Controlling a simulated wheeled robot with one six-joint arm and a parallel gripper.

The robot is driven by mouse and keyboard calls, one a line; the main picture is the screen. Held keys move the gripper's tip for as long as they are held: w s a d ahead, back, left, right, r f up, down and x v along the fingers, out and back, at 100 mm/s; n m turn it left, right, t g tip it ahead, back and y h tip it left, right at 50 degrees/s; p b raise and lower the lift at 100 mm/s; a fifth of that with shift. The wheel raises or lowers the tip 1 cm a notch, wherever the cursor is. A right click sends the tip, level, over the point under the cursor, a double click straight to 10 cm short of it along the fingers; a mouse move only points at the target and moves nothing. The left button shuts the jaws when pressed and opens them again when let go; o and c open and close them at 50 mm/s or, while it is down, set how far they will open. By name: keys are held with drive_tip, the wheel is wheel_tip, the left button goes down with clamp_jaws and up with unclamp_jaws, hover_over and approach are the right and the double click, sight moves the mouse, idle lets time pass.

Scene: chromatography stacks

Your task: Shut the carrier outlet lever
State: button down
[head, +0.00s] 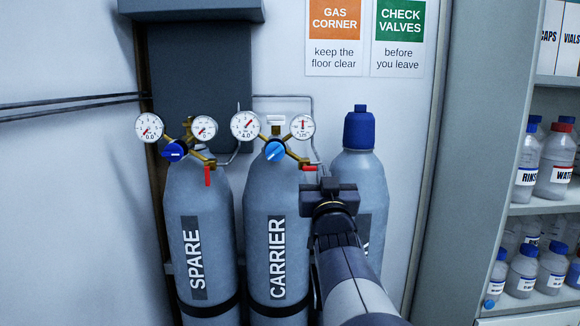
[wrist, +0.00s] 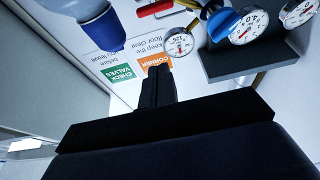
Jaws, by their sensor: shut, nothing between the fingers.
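The carrier cylinder (head: 262,205) stands in the middle, with two gauges and a blue knob (head: 275,150) on top. Its red outlet lever (head: 309,168) lies roughly level at the right end of the brass fitting. In the wrist view a red lever (wrist: 155,8) shows at the top edge, partly cut off. My gripper (head: 325,182) is shut and empty, just right of and slightly below the carrier lever in the head view. Its fingertips also show in the wrist view (wrist: 158,70), apart from the lever in the picture. I cannot tell the depth gap.
The spare cylinder (head: 190,205) stands left, its red lever (head: 207,176) hanging down. A blue-capped cylinder (head: 358,165) stands right, partly behind my arm. A dark wall box (head: 200,70) is behind. Shelves with bottles (head: 555,160) stand far right.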

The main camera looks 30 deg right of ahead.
drive_tip(key=shift+w, duration=0.1)
wheel_tip(320, 180, up, 3)
drive_tip(key=p, duration=0.4)
hover_over(313, 169)
drive_tip(key=s, duration=0.2)
wheel_tip(313, 169, down, 4)
drive_tip(key=shift+r, duration=0.1)
